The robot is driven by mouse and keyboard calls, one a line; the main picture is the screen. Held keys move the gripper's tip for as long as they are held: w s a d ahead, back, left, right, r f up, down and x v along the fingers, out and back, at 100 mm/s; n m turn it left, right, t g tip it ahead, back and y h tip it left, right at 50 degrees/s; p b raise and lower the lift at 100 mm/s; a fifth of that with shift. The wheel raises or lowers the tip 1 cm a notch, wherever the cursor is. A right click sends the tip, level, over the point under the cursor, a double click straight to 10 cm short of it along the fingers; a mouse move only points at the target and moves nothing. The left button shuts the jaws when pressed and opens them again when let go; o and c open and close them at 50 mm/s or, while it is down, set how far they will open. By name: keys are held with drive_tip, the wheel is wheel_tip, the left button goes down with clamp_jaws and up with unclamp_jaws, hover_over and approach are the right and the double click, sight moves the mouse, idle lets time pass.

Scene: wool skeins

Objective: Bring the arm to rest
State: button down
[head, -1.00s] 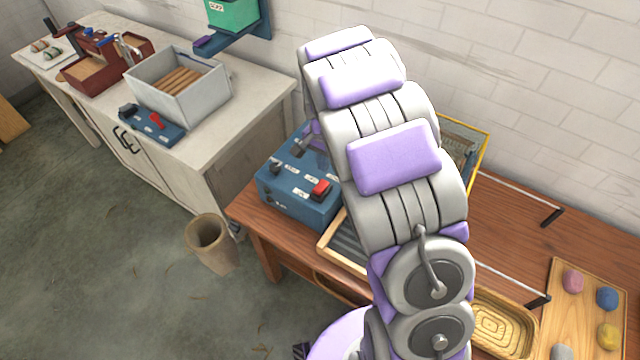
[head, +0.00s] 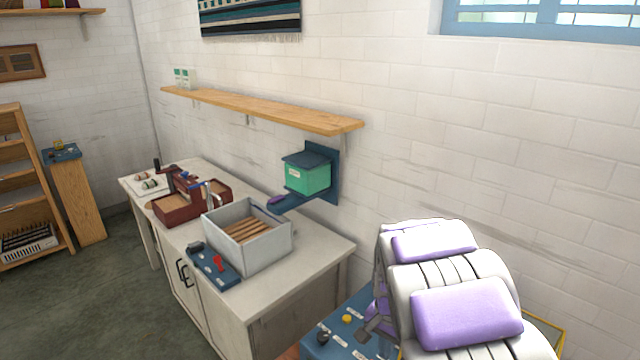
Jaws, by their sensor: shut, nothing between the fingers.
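My arm, pale grey with purple pads, rises at the lower right of the head view. My gripper (head: 374,321) shows only in small part at the arm's left edge, above the blue control box (head: 338,325). It is shut and I see nothing held in it. The rest of it is hidden behind the arm links.
A white bench (head: 305,273) carries a grey bin (head: 270,255) with brown rolls, a dark red box (head: 172,209) and a blue switch panel (head: 214,264). A green box (head: 308,178) on a blue bracket and a wooden shelf (head: 270,110) are on the wall.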

drive_tip(key=s+r+n, duration=0.2)
drive_tip(key=s+r, duration=0.1)
drive_tip(key=s, duration=0.7)
drive_tip(key=s+r+n+g, duration=0.1)
drive_tip(key=s+r+n, duration=0.2)
drive_tip(key=s, duration=0.8)
drive_tip(key=s+r+n, duration=0.2)
drive_tip(key=s, duration=0.8)
drive_tip(key=shift+s+a+r+n, duration=0.3)
drive_tip(key=shift+a+r+n, duration=0.1)
drive_tip(key=shift+a, duration=0.05)
